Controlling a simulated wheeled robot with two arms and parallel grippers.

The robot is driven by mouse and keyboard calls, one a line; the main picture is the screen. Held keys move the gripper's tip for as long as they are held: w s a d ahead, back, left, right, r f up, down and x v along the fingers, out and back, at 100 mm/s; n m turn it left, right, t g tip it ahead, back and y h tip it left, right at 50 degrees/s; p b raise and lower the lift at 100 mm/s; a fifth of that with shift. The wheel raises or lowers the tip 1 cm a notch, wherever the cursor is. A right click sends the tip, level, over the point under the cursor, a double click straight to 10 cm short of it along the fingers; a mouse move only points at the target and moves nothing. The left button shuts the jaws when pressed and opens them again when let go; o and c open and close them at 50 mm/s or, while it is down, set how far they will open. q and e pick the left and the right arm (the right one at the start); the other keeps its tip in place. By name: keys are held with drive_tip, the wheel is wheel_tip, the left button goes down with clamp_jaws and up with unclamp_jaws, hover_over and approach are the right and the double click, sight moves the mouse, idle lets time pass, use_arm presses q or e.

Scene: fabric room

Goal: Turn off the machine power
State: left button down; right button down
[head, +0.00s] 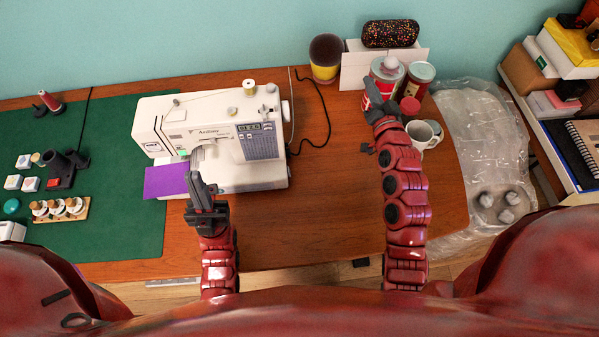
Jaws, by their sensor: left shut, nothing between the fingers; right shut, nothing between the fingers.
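The white sewing machine (172,124) stands on the wooden table, left of the picture's middle, with a dial and a grey button panel on its front. A purple cloth (166,181) lies at its left end, by the needle area. My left gripper (196,178) is shut and empty, just in front of the machine near the needle area; I cannot tell if it touches anything. My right gripper (374,92) is shut and empty, close to the red and white can (387,76) at the back right, well right of the machine. I cannot make out a power switch.
A green mat (110,235) with spools and small boxes covers the table's left. A white mug (422,135) and jars (419,74) stand beside my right arm. The wooden table between my arms (320,205) is clear.

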drive_tip(key=s+a+f+n+g+y, duration=0.2)
drive_tip(key=s+a+f+n+g, duration=0.1)
drive_tip(key=s+a+f+g, duration=0.2)
drive_tip(key=s+a+f+n+g+y, duration=0.2)
drive_tip(key=s+a+f+g, duration=0.3)
drive_tip(key=s+g, duration=0.4)
drive_tip(key=shift+s+a+f+n+b, duration=0.15)
drive_tip(key=shift+s+f+n+b, duration=0.35)
drive_tip(key=shift+s+n, duration=0.5)
drive_tip(key=shift+f, duration=0.1)
